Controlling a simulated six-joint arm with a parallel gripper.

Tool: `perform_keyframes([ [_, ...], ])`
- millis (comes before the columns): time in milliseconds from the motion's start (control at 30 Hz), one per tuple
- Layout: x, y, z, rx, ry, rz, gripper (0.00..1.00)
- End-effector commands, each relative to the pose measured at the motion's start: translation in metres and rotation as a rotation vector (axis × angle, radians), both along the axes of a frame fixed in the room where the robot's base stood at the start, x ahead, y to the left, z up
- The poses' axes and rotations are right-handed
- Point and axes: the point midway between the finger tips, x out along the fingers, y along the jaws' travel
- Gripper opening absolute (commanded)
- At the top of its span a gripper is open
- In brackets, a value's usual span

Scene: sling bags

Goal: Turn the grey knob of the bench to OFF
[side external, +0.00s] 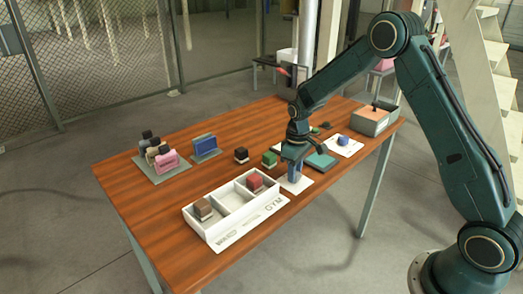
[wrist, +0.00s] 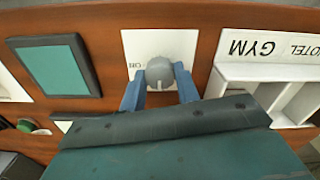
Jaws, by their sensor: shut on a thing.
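The grey knob (wrist: 160,72) sits on a white plate (wrist: 160,45) in the wrist view, with small lettering beside the knob that is too small to read surely. My gripper (wrist: 160,80) has its two blue fingers on either side of the knob and is shut on it. In the side external view my gripper (side external: 294,172) points down at the white plate (side external: 304,185) on the bench, and the knob is hidden there by the fingers. Which way the knob points is hard to tell.
A white tray (side external: 233,203) marked GYM, holding a brown bag and a red bag, stands left of my gripper. A teal pad (side external: 321,160) lies close on the right. Green and black bags stand behind. A grey bin (side external: 372,123) is at the far right.

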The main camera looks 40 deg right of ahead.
Motion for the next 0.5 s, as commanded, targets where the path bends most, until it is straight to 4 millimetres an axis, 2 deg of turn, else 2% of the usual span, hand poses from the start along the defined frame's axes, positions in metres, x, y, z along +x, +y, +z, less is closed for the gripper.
perform_keyframes([
  [500, 0.0003, 0.0001, 0.0011, 0.000, -0.001, 0.054, 0.09],
])
